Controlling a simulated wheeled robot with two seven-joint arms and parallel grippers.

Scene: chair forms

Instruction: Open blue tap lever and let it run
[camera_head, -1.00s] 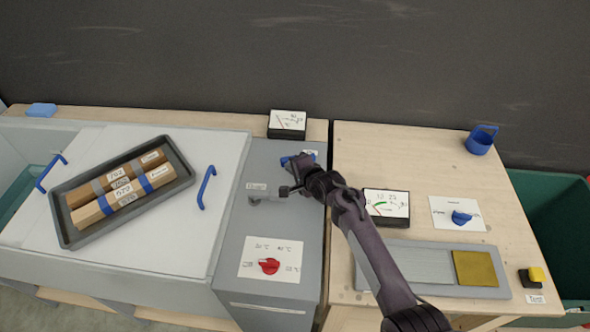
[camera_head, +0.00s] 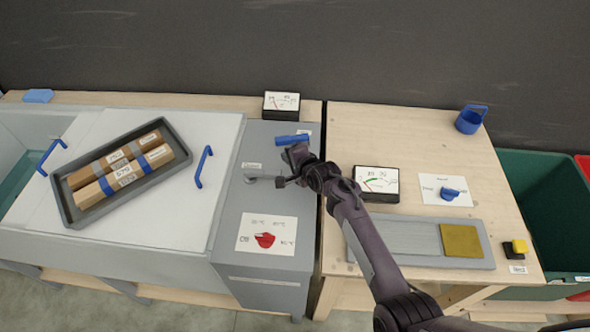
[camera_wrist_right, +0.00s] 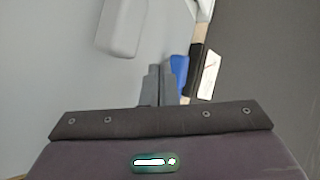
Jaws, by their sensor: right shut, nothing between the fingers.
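The blue tap lever (camera_head: 292,140) is a short blue bar lying roughly crosswise near the back of the grey counter unit, beside a small white label. My right gripper (camera_head: 296,152) is shut and empty, just on the near side of the lever. In the right wrist view the shut fingers (camera_wrist_right: 158,84) point forward, with the blue lever (camera_wrist_right: 180,72) just beyond and to their right. I cannot tell whether they touch. A grey spout-like fitting (camera_head: 252,179) is left of the gripper. No running water can be made out. My left gripper is not in view.
A gauge (camera_head: 281,105) stands behind the lever. A red knob (camera_head: 265,240) on a white card is at the front of the unit. A tray of wooden blocks (camera_head: 77,216) lies on the white lid at left.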

